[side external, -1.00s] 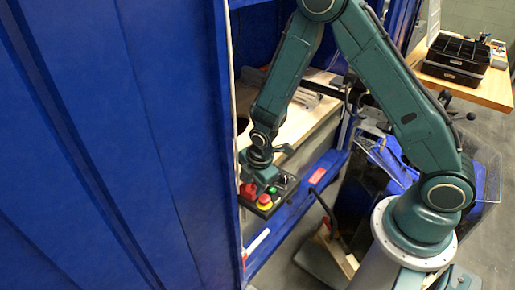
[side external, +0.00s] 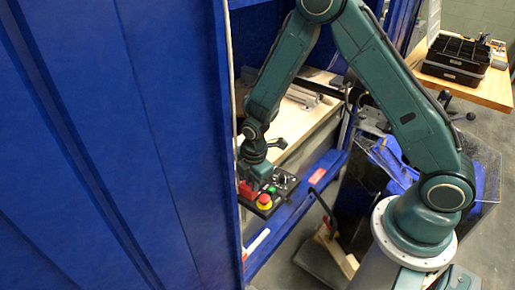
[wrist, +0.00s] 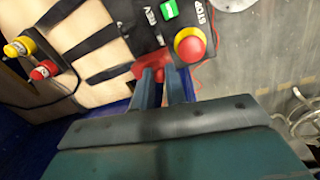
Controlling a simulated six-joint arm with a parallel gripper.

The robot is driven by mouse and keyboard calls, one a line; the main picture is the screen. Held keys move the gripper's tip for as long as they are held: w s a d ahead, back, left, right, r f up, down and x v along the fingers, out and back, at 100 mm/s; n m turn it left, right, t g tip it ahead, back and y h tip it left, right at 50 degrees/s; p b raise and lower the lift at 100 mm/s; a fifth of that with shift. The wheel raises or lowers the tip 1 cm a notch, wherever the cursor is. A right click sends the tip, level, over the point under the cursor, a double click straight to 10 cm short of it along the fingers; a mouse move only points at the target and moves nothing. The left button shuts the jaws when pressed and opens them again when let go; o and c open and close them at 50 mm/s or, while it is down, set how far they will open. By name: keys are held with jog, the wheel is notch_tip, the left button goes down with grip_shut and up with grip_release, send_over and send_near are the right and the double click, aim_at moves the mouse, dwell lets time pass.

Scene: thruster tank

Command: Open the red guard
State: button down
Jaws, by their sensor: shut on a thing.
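The red guard (wrist: 150,61) is on the edge of a black control panel (wrist: 128,18) in the wrist view. It also shows at the left end of the panel in the side view (side external: 246,190). My gripper (wrist: 166,74) has its two fingers close together at the guard, with red showing between and beside the fingertips. It is shut on the guard. In the side view my gripper (side external: 258,180) points down over the panel. The fingers hide part of the guard, so its exact tilt cannot be told.
A red stop button on a yellow base (wrist: 189,44) is close to the right of my fingers, with a green button (wrist: 169,9) beyond. Red and yellow connectors (wrist: 44,70) lie at the left. A tall blue panel (side external: 120,150) stands close to the left of the arm.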

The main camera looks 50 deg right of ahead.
jog(key=shift+w+r+g, duration=0.1)
jog(key=shift+g, duration=0.3)
jog(key=c, duration=1.4)
grip_release()
jog(key=shift+r, duration=0.1)
notch_tip(320, 180, up, 14)
jog(key=shift+s+a+f, duration=0.2)
jog(key=shift+s+a, duration=0.05)
jog(key=shift+s, duration=0.1)
